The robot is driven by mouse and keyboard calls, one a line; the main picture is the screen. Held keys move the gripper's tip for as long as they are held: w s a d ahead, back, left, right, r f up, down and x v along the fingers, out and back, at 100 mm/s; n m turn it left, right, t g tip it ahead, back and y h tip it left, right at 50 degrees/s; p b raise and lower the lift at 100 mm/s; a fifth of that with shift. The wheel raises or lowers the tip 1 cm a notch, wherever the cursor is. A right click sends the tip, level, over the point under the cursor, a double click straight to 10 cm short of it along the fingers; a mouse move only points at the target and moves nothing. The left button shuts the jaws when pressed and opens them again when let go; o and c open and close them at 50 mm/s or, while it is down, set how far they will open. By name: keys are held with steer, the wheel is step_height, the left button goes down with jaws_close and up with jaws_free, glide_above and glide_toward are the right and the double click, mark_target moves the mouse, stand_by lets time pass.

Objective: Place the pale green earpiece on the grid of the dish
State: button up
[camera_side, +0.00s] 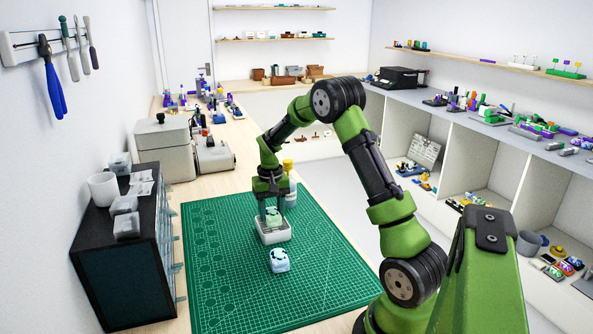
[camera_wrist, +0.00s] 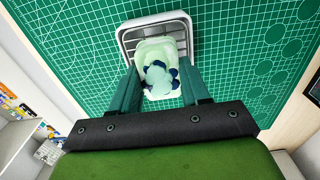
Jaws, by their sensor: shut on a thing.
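The pale green earpiece (camera_side: 273,214) is between the fingers of my gripper (camera_side: 272,216), which is shut on it. In the wrist view the earpiece (camera_wrist: 156,50) shows a pale green body with a pale blue, dark-lobed part at its lower end, between the fingertips (camera_wrist: 159,84). The dish (camera_side: 273,236) is a white, rounded-square tray on the green mat, directly below the gripper. Its rim also shows in the wrist view (camera_wrist: 133,38). The earpiece overlaps the dish opening; I cannot tell whether it touches the grid, which is mostly hidden.
A pale blue piece with dark marks (camera_side: 279,261) lies on the cutting mat (camera_side: 225,285) in front of the dish. A bottle with a yellow cap (camera_side: 290,190) stands behind the gripper. A black cabinet (camera_side: 120,260) borders the mat's left; the mat's left part is clear.

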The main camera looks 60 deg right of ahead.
mark_target(272, 212)
steer(key=shift+f, duration=0.25)
steer(key=o, duration=1.1)
steer(key=shift+c, duration=0.2)
step_height(272, 212, up, 12)
steer(key=s+a+r+n+t, duration=0.1)
steer(key=s+a+r+t, duration=0.1)
steer(key=a+r, duration=0.35)
steer(key=s+a+r+n+t, duration=0.1)
steer(key=s+a+r, duration=0.1)
steer(key=a, duration=0.6)
steer(key=s+a+n+t+y, duration=0.2)
steer(key=s+a+n+t, duration=0.1)
steer(key=s+a, duration=0.9)
steer(key=shift+a+t, duration=0.6)
steer(key=shift+a, duration=0.3)
